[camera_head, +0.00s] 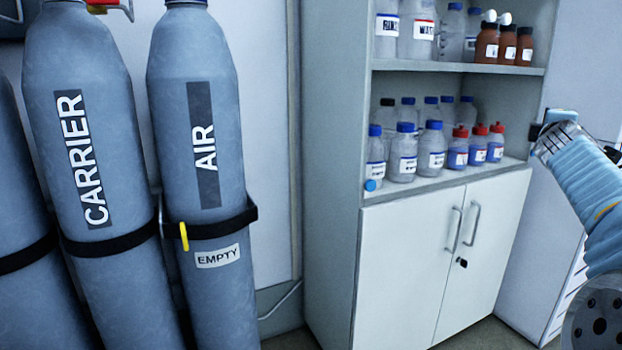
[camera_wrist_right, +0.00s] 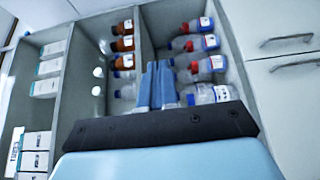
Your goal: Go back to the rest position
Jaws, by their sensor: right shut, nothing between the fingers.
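My right arm (camera_head: 590,185), in a light blue sleeve, comes in at the right edge of the head view, beside the shelf cabinet and apart from it. In the right wrist view my right gripper (camera_wrist_right: 158,66) shows its two blue fingers together, shut and empty. Behind the fingers the shelves with bottles appear turned on their side. My left gripper is not in the head view.
Grey gas cylinders marked CARRIER (camera_head: 85,120) and AIR (camera_head: 200,110) stand strapped at the left. The cabinet (camera_head: 425,270) holds several bottles on open shelves above shut doors. White boxes (camera_wrist_right: 37,140) show in the wrist view.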

